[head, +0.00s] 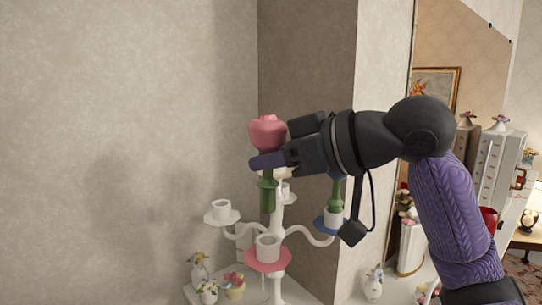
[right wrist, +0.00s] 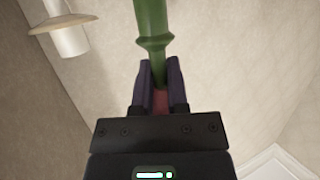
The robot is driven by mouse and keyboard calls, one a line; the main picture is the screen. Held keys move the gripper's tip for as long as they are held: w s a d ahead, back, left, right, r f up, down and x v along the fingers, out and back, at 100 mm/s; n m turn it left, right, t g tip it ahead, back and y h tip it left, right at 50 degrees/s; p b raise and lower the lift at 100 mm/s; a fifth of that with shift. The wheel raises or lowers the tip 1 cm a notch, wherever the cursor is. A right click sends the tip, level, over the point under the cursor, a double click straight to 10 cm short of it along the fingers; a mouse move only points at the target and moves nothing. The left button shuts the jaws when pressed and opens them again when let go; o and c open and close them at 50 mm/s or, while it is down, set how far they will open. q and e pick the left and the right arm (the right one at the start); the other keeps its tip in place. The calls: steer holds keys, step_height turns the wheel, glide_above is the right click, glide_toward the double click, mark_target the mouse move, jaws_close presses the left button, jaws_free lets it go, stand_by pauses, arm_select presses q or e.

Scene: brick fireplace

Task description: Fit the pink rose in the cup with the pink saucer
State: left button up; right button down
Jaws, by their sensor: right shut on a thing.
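The pink rose (head: 267,131) has a pink bloom on a green stem and is upright in the head view. My right gripper (head: 268,161) is shut on it just below the bloom. In the right wrist view the gripper (right wrist: 160,80) holds it, with the green stem (right wrist: 152,25) beyond the fingers. The stem's lower end hangs above the white cup (head: 267,246) with the pink saucer (head: 268,262), with a visible gap between them. The cup is on a white branched stand (head: 277,219). My left gripper is out of view.
Another white cup (head: 221,209) on a white saucer is at the left. A green stem (head: 335,195) stands in the cup with the blue saucer (head: 327,226), behind my right gripper. Small flowered vases (head: 200,272) stand below. The wall corner is behind.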

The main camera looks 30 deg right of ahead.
mark_target(275, 208)
step_height(275, 208, down, 4)
steer(key=shift+r+b, duration=0.25)
steer(key=shift+b, duration=0.95)
steer(key=shift+r+p, duration=0.1)
steer(key=shift+p, duration=0.25)
stand_by(0.4)
steer(key=shift+f+b, duration=0.4)
steer(key=shift+f, duration=0.05)
steer(key=shift+f+b, duration=1.2)
steer(key=shift+f, duration=0.15)
steer(key=c, duration=0.6)
jaws_free()
